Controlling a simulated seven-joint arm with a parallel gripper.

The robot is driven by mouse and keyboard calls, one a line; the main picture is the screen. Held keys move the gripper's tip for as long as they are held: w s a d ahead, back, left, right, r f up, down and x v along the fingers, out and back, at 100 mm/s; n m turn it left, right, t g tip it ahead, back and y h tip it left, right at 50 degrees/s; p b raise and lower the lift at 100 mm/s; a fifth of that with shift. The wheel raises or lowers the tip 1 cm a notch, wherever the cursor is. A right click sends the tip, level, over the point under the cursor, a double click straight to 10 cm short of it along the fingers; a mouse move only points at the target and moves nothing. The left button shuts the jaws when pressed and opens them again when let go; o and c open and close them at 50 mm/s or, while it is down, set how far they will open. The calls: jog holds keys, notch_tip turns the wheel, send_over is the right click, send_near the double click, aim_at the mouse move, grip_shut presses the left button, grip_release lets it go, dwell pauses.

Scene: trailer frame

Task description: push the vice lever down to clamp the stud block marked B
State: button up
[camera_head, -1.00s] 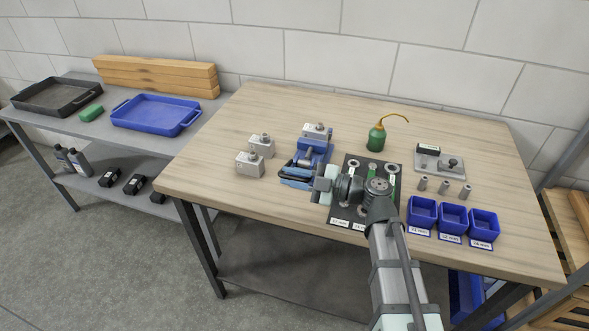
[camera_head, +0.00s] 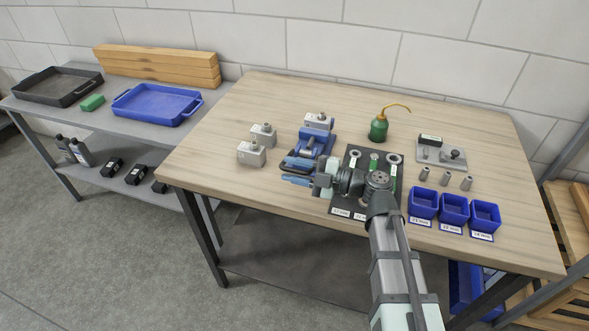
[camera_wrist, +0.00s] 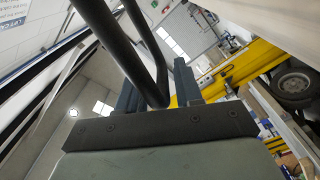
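The blue vice (camera_head: 318,144) stands near the middle of the table in the head view. A grey stud block (camera_head: 318,122) sits at its far end; whether it is gripped I cannot tell. Two more grey stud blocks, one farther (camera_head: 263,135) and one nearer (camera_head: 251,153), stand to its left. No letter is legible on any block. A dark lever-like part (camera_head: 297,163) shows low at the vice's near side. My gripper (camera_head: 296,181) is just in front of it, fingers pointing left; contact is unclear. In the wrist view my gripper (camera_wrist: 158,90) has its fingers apart, with a black bent bar before them.
A dark mat (camera_head: 352,160) with washers lies right of the vice, partly under my arm. A green oil can (camera_head: 378,130), a grey fixture plate (camera_head: 428,156), small cylinders and blue bins (camera_head: 453,208) are farther right. The table's left part is clear.

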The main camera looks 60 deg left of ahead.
jog(key=shift+o, duration=0.2)
jog(key=shift+v, duration=3.75)
jog(key=shift+r, duration=0.1)
jog(key=shift+c, duration=0.2)
